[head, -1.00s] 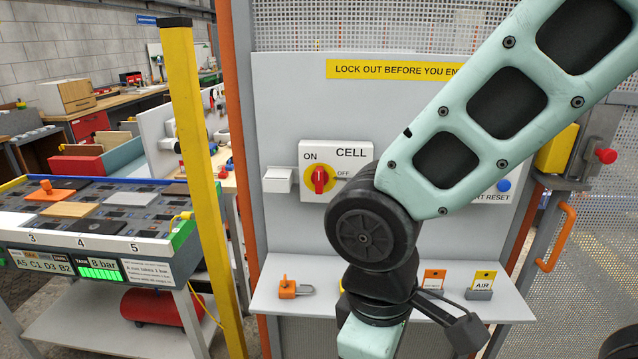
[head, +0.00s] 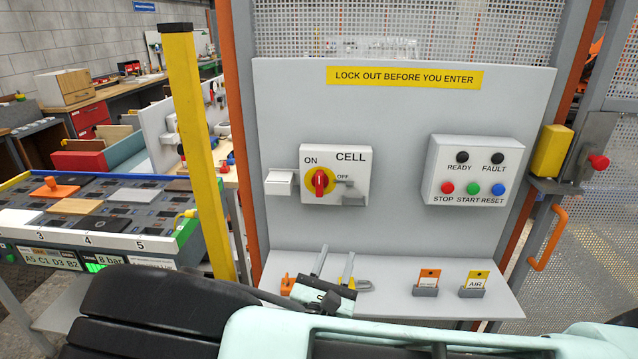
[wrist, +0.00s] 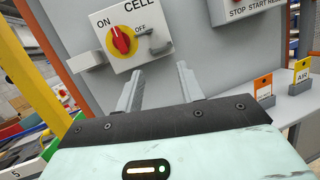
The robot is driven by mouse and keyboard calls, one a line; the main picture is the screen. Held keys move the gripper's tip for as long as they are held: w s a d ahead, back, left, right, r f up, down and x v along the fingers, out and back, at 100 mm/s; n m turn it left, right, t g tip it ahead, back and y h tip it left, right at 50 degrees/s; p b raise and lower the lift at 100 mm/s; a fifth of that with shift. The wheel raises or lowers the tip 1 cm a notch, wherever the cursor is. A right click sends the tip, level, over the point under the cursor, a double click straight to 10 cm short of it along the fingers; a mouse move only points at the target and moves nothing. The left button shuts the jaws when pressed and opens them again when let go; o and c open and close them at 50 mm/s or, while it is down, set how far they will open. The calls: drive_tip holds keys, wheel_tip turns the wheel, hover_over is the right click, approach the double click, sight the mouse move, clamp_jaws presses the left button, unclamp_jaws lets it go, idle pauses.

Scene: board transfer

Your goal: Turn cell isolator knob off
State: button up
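The cell isolator is a white box marked CELL (head: 352,160) on the grey panel. Its red knob (head: 320,181) on a yellow disc stands upright, toward ON; the OFF mark is to its right. In the wrist view the knob (wrist: 121,40) is above and left of the fingers. A grey hasp-like part (head: 352,194) sits below OFF. My gripper (head: 335,252) is below the box, over the shelf, apart from the knob. In the wrist view its two fingers (wrist: 158,80) are spread with nothing between them.
An orange padlock (head: 288,285) lies on the shelf (head: 450,305) by my gripper, partly hidden. Two tags (head: 428,280) stand in holders further right. A button box (head: 474,170) is right of the isolator. A small white box (head: 281,182) juts out at its left. A yellow post (head: 195,150) stands left.

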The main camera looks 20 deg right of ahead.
sight(319, 187)
drive_tip(key=w+a+n+t+y, duration=0.2)
drive_tip(key=a+n+t+y, duration=0.2)
drive_tip(key=p+x, duration=0.2)
drive_tip(key=x, duration=0.3)
drive_tip(key=p+x, duration=0.2)
drive_tip(key=x, duration=0.3)
drive_tip(key=p+x, duration=0.3)
drive_tip(key=x, duration=0.3)
drive_tip(key=shift+s+r, duration=0.2)
drive_tip(key=shift+r, duration=0.15)
drive_tip(key=shift+w+d+r+p, duration=0.15)
drive_tip(key=shift+w+p, duration=0.15)
drive_tip(key=shift+w, duration=0.35)
clamp_jaws()
